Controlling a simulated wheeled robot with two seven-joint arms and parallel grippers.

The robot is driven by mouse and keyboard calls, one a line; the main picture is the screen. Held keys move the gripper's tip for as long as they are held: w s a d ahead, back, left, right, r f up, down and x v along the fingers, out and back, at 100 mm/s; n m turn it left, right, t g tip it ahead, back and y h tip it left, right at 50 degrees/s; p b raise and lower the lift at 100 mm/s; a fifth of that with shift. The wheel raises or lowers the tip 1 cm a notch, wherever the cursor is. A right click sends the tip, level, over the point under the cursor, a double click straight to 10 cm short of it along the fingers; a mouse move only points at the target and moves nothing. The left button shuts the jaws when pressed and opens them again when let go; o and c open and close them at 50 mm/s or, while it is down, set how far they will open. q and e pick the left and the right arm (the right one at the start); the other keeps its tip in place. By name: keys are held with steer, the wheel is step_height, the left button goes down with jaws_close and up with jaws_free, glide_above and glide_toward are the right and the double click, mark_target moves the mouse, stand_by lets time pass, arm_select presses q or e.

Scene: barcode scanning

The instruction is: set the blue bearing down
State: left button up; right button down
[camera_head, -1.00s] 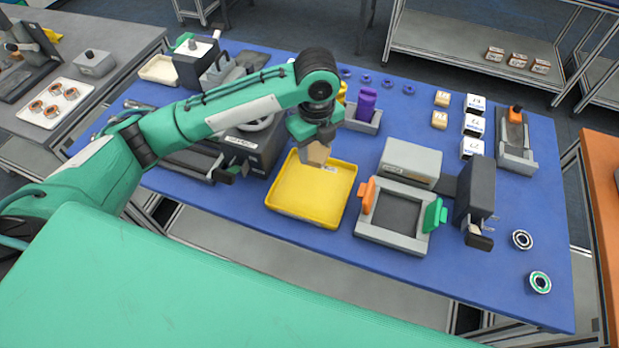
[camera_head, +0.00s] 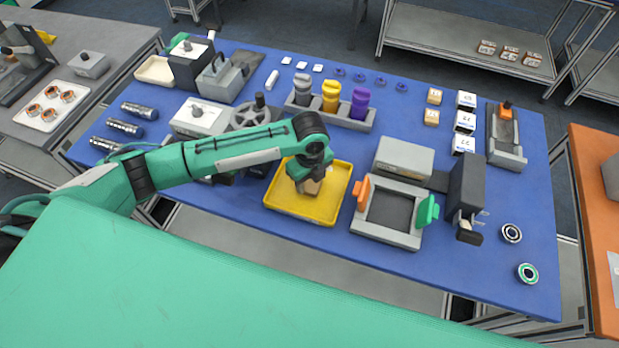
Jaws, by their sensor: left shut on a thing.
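My left gripper (camera_head: 308,182) reaches in from the left and points down over the yellow tray (camera_head: 338,200). I cannot tell whether that thing touches the tray. No blue bearing can be made out in the gripper. Two ring-shaped bearings lie at the table's right: a dark one with a pale ring (camera_head: 511,233) and one with a green-teal ring (camera_head: 527,273). Several small blue rings (camera_head: 359,76) lie at the back. My right gripper is not in view.
A grey fixture (camera_head: 388,237) with orange and green clamps stands just right of the tray, beside a dark scanner-like device (camera_head: 466,190). Small tan and white boxes (camera_head: 465,121) stand behind. A rack of coloured cylinders (camera_head: 330,97) stands at the back. The blue table's right front is mostly clear.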

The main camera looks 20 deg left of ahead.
mark_target(310, 183)
arm_select(q)
steer(key=o, duration=1.1)
steer(key=shift+f, duration=0.1)
steer(key=shift+o, duration=0.2)
steer(key=shift+r, duration=0.5)
step_height(310, 183, up, 11)
steer(key=b, duration=0.3)
steer(key=shift+r, duration=0.15)
